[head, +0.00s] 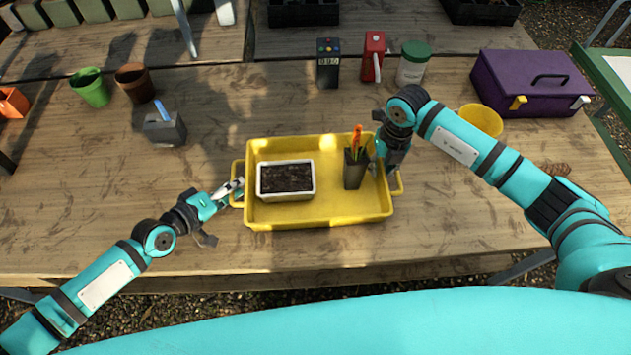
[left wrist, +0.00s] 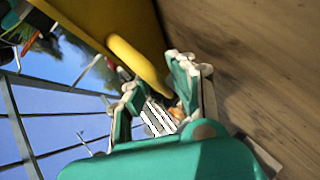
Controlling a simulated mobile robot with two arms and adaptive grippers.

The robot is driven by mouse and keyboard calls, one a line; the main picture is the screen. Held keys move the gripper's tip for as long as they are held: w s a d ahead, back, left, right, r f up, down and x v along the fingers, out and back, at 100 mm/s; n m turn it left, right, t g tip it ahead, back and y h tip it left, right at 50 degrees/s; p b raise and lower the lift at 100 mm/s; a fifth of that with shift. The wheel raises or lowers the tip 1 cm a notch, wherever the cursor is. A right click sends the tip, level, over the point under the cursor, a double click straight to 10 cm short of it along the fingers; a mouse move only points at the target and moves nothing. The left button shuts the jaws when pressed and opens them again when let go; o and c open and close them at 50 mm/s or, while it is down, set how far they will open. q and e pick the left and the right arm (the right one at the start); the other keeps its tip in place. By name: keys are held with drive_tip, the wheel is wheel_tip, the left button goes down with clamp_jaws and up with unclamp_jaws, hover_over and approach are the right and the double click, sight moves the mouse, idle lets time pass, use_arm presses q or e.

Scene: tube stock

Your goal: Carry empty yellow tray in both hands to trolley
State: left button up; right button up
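The yellow tray (head: 330,215) lies on the wooden table with a loop handle at each short end. It holds a white planter of dark soil (head: 286,178) and a dark square pot (head: 354,170) with an orange-topped item and green bits in it. My left gripper (head: 236,187) is at the tray's left handle. In the left wrist view the fingers (left wrist: 155,98) stand apart, with the yellow handle (left wrist: 140,62) reaching between them. My right gripper (head: 385,172) points down at the tray's right end by the right handle (head: 397,183); its fingers are partly hidden.
A grey block (head: 165,130) and green pot (head: 91,88) stand left. A black device (head: 328,63), red item (head: 373,57) and green-lidded jar (head: 413,64) stand behind the tray. A purple toolbox (head: 530,82) and yellow pot (head: 481,120) are right. Table front is clear.

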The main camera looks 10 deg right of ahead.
use_arm(q)
drive_tip(key=shift+c, duration=0.4)
use_arm(e)
drive_tip(key=shift+c, duration=0.4)
use_arm(q)
clamp_jaws()
use_arm(e)
clamp_jaws()
use_arm(q)
drive_tip(key=shift+r, duration=0.2)
use_arm(e)
drive_tip(key=shift+r, duration=0.15)
